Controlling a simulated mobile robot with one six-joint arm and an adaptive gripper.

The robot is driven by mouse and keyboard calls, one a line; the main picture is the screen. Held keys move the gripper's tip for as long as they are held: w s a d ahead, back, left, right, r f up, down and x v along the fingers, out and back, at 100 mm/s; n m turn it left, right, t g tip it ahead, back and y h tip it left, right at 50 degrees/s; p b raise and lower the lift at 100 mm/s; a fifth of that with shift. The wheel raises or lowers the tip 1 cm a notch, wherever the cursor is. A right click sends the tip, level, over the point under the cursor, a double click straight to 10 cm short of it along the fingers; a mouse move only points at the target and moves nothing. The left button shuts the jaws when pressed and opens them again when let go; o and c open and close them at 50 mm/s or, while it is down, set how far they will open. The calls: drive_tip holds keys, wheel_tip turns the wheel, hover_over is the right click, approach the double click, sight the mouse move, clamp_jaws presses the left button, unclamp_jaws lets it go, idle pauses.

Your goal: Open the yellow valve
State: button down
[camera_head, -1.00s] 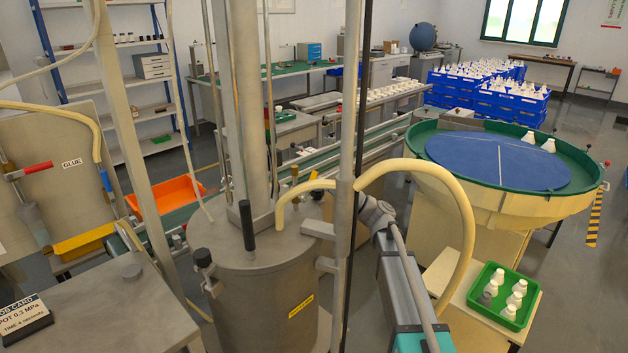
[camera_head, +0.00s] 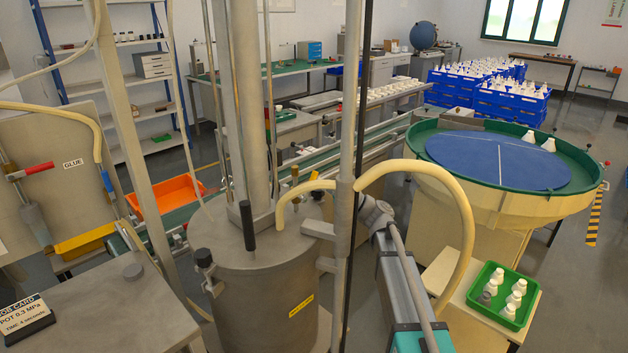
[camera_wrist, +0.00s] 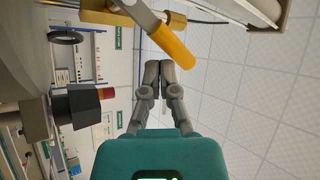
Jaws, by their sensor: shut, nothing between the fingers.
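The yellow valve handle (camera_wrist: 172,48) shows in the wrist view as a tilted yellow lever at the top, on a brass body (camera_wrist: 176,20). My gripper (camera_wrist: 159,68) is shut and empty. Its fingertips appear just below the lever in the picture; I cannot tell whether they touch it. In the head view a small brass and yellow fitting (camera_head: 295,174) shows above the grey pot (camera_head: 255,285), partly behind a cream hose. My gripper is mostly hidden there behind the post and hose.
Grey vertical posts (camera_head: 345,215) and a curved cream hose (camera_head: 462,215) stand close to my arm. A black upright handle (camera_head: 247,225) rises from the pot lid. A round green-rimmed table (camera_head: 590,190) and a green tray of bottles (camera_head: 512,322) are at the right.

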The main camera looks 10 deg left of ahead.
sight(314, 181)
drive_tip(key=shift+s+a+r+p, duration=0.9)
drive_tip(key=shift+s, duration=0.2)
idle(2.8)
drive_tip(key=shift+w, duration=0.1)
idle(0.3)
drive_tip(key=shift+w+d+f+b, duration=1.15)
drive_tip(key=shift+w+b, duration=0.05)
drive_tip(key=shift+w, duration=0.15)
drive_tip(key=w+d+f+b, duration=0.2)
drive_tip(key=w, duration=0.1)
drive_tip(key=shift+w+d+f+b, duration=0.15)
drive_tip(key=shift+d+f+b, duration=0.15)
drive_tip(key=shift+d+f, duration=0.05)
idle(0.5)
